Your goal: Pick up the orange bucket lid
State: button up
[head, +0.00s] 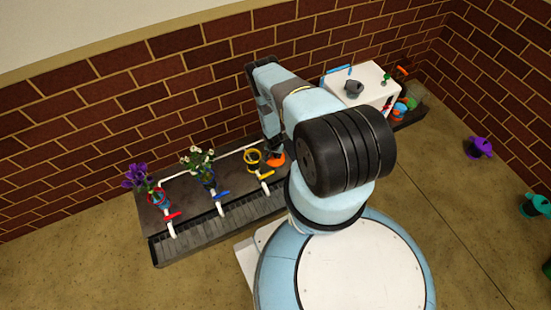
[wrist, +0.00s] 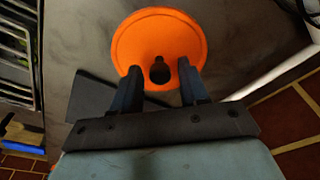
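The orange bucket lid (wrist: 158,30) is a round orange disc lying on a dark grey surface, just beyond my fingertips in the wrist view. A small dark knob or hole (wrist: 160,72) shows at its near edge. My gripper (wrist: 158,74) is open, with one finger on each side of this dark part and a visible gap beside it. I cannot tell whether the fingers touch the lid. In the head view the lid (head: 277,160) shows at the right end of the dark bench, below my gripper (head: 272,150), partly hidden by my arm.
A yellow-rimmed holder (head: 253,158) with a yellow-handled valve stands just left of the lid. White flowers (head: 198,160) and purple flowers (head: 138,178) stand further left on the bench (head: 180,240). A white table (head: 372,84) is at the back right, near the brick wall.

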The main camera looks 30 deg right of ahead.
grip_shut()
dwell(0.3)
